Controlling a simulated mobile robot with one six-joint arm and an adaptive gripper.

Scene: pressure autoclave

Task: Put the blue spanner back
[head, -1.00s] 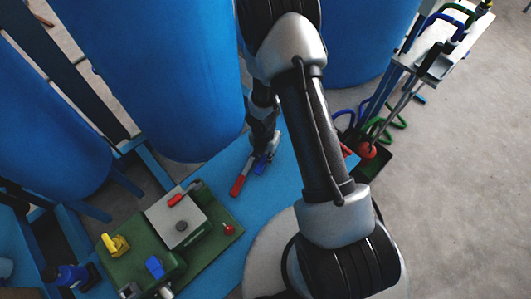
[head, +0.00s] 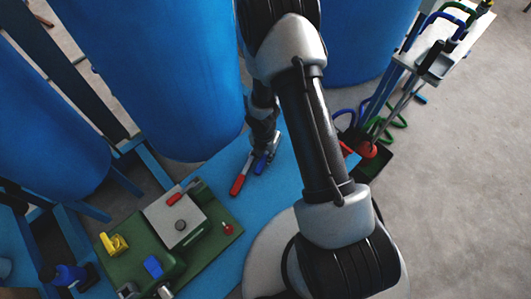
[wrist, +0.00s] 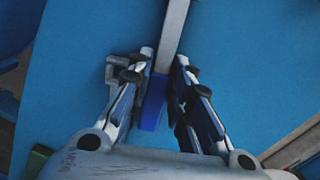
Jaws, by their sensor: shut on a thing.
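The blue spanner (wrist: 153,104) is between the two fingers of my gripper (wrist: 160,92) in the wrist view. Its blue end points toward the gripper's palm, and a grey metal shank runs up out of the picture. My gripper is shut on it, low over the blue bench top. In the head view the blue part (head: 262,164) shows just below my gripper (head: 264,150), which is partly hidden by my own arm. A red handle (head: 238,185) shows close to its left. I cannot tell whether the spanner touches the bench top.
A green unit with a grey plate (head: 176,220) stands on the blue bench top (head: 222,180), with yellow, blue and red parts. Large blue tanks (head: 155,80) stand behind. A rack (head: 435,50) with coloured looped handles is at right. The bench top around my gripper looks largely clear.

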